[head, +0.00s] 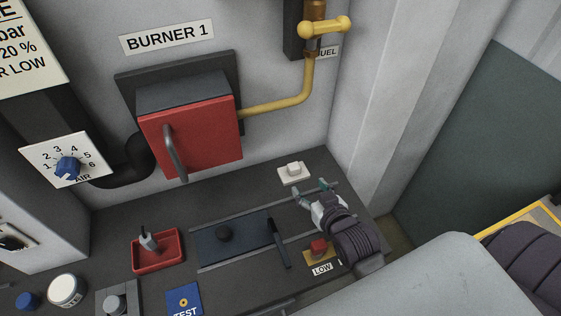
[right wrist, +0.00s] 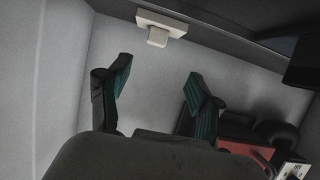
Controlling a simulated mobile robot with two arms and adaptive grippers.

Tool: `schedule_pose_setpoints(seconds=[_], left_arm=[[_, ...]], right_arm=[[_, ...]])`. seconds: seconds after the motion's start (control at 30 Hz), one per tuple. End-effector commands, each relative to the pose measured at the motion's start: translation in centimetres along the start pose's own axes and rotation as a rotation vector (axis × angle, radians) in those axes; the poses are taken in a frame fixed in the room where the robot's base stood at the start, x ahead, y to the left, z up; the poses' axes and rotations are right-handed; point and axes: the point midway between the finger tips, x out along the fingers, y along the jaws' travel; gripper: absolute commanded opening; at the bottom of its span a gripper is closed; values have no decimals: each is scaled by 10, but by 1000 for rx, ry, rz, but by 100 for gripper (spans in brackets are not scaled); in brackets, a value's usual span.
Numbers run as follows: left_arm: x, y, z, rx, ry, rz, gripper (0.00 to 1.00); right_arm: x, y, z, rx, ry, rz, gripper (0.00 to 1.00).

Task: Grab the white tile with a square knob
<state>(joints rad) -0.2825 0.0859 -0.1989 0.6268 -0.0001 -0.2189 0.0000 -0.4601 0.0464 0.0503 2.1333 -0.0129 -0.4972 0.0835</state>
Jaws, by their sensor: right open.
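The white tile with a square knob (head: 293,173) lies flat near the back right corner of the dark bench in the head view. In the right wrist view the tile (right wrist: 160,24) shows at the top, beyond the fingertips, with its knob pointing down in the picture. My right gripper (head: 315,191) is open and empty, just in front of the tile and apart from it. In the right wrist view its two fingers (right wrist: 159,84) stand wide apart with green pads and nothing between them. My left gripper is not in view.
A dark sliding plate (head: 235,236) with a knob and rails lies left of my right gripper. A red button (head: 318,247) on a yellow base sits beside my right arm. A red tray (head: 158,262), a blue card (head: 184,299) and a red burner box (head: 190,135) are further left.

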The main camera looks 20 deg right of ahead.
Motion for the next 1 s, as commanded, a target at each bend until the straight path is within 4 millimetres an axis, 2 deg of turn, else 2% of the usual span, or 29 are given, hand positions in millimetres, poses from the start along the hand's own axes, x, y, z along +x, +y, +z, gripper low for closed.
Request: schedule_pose_setpoints(seconds=[0.17, 0.3, 0.47, 0.6, 0.83, 1.0], left_arm=[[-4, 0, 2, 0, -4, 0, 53], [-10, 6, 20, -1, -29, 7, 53], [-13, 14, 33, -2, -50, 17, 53], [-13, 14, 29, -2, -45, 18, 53], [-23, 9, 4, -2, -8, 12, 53], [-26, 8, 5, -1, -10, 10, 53]], right_arm=[[21, 0, -2, -1, 0, 0, 65], [50, 0, -2, -1, 0, 0, 65], [76, 0, -1, -1, -1, -1, 65], [85, 1, 0, -1, 0, -1, 65], [109, 6, -2, -2, -2, 0, 65], [131, 6, 0, 0, -1, 0, 65]])
